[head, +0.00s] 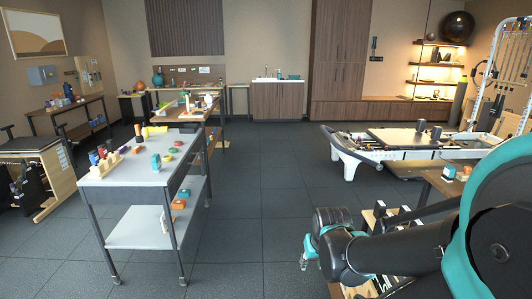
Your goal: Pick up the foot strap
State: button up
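I cannot pick out a foot strap with certainty; the small items in view are too small to name surely. My dark and teal arm reaches in from the right. Its end, with my gripper (306,256), hangs low over the floor at the lower middle, right of the grey cart (130,172). The fingers are too small and partly hidden to show whether they are open or shut. Small colored items, including orange, red, green and teal ones, lie on the cart's top and lower shelf.
A reformer (400,152) stands at the right, with a wooden table (440,180) near my arm. Another table (188,114) with items stands behind the cart. Benches line the left wall. The dark floor (265,185) between cart and reformer is clear.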

aim_at(347, 139)
jog(key=i+u, duration=0.4)
jog(key=i, duration=1.6)
jog(key=i+l+z, duration=0.1)
jog(key=i+z, duration=0.25)
jog(key=i, duration=0.3)
jog(key=i+z, duration=0.3)
jog(key=i, duration=0.3)
jog(key=i+j+z, duration=0.35)
jog(key=i, duration=0.25)
jog(key=i+l+z, duration=0.15)
jog(key=i, duration=0.3)
jog(key=i+l+z, duration=0.2)
jog(key=i+l, duration=0.15)
jog(key=i+l+z, duration=0.15)
jog(key=i, duration=0.45)
jog(key=i+l, duration=0.4)
jog(key=i+l+u, duration=0.4)
jog(key=i+l, duration=0.85)
jog(key=l, duration=0.05)
